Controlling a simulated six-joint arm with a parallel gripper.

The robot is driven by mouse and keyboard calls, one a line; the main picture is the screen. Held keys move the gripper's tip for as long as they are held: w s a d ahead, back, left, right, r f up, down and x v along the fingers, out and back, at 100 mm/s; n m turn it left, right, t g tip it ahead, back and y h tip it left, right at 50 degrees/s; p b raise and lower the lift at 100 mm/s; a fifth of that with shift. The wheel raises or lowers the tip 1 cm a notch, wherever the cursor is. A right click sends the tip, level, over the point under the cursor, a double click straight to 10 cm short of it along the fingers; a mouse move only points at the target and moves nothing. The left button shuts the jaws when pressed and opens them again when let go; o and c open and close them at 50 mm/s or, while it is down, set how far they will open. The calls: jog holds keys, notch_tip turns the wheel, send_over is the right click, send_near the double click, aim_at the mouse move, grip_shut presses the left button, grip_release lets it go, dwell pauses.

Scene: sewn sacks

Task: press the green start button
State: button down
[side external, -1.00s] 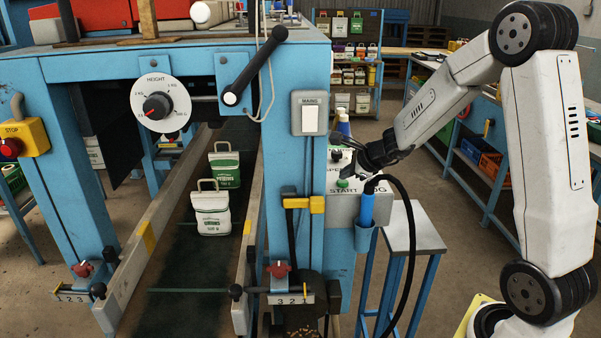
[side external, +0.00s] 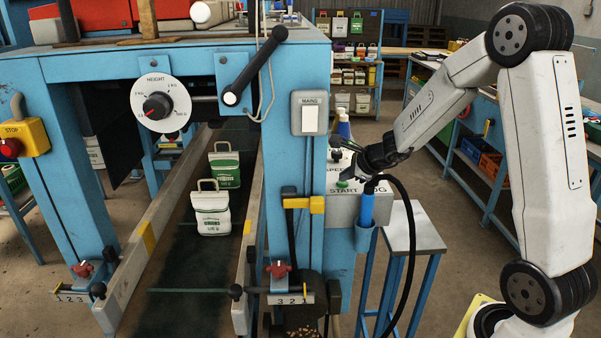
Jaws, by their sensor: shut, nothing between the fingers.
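The green start button (side external: 342,184) sits on the grey control box (side external: 340,210), above the printed word START, on the right side of the blue machine. My gripper (side external: 348,174) is shut and empty. Its dark fingers point down and to the left, with the tips right at the top of the green button. The fingertips and button overlap in this view, so I cannot tell whether they touch or whether the button is pressed in.
A black-hosed blue handle (side external: 367,208) hangs in a holder just right of the box. A MAINS switch (side external: 309,113) is on the post to the left. A small metal stand (side external: 415,228) is at the right. White and green sacks (side external: 211,210) stand on the conveyor (side external: 190,265).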

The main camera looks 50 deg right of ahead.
aim_at(347, 189)
dwell(0.7)
jog(key=shift+r, duration=3.3)
jog(key=shift+s+a+f+n, duration=0.1)
jog(key=shift+s+a+n, duration=0.4)
jog(key=shift+n, duration=0.5)
jog(key=s+a+f+n+g, duration=0.3)
jog(key=s+a+f+n, duration=0.2)
jog(key=s+a+n, duration=0.3)
jog(key=s+a+f+n+g, duration=0.3)
jog(key=s+a+f+n, duration=0.2)
jog(key=n, duration=1.2)
jog(key=s+a, duration=0.3)
jog(key=a, duration=0.1)
jog(key=shift+s+a+f+n+g, duration=0.2)
jog(key=shift+a+n+g, duration=0.05)
jog(key=shift+n+g, duration=0.05)
